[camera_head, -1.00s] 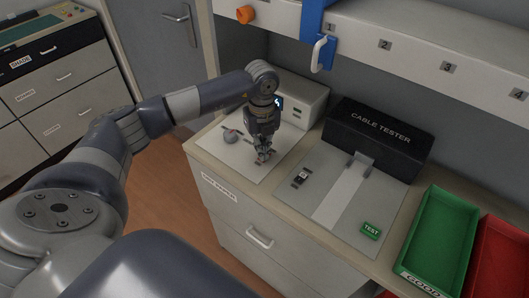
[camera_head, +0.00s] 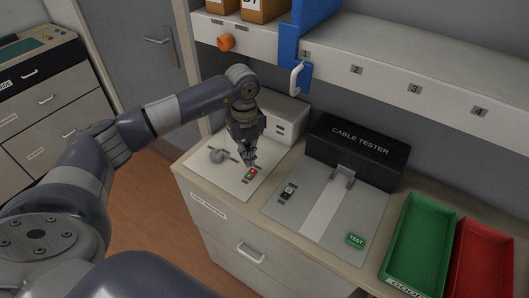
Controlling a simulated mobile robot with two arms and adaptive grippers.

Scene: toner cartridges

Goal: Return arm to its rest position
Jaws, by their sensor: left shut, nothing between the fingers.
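My left arm reaches in from the left, bent at the elbow, over the counter. My left gripper (camera_head: 249,158) points down, shut and empty, just above a pale panel (camera_head: 228,186) at the counter's left end. A small red and green switch (camera_head: 251,173) on that panel lies just below the fingertips. Whether the fingers touch the panel cannot be told. My right gripper is not in view.
A black cable tester (camera_head: 358,151) stands on a grey plate with a green TEST button (camera_head: 355,241). A white box (camera_head: 285,117) stands behind my gripper. A green bin (camera_head: 418,247) and a red bin (camera_head: 481,264) are at right. A shelf (camera_head: 400,80) overhangs the back.

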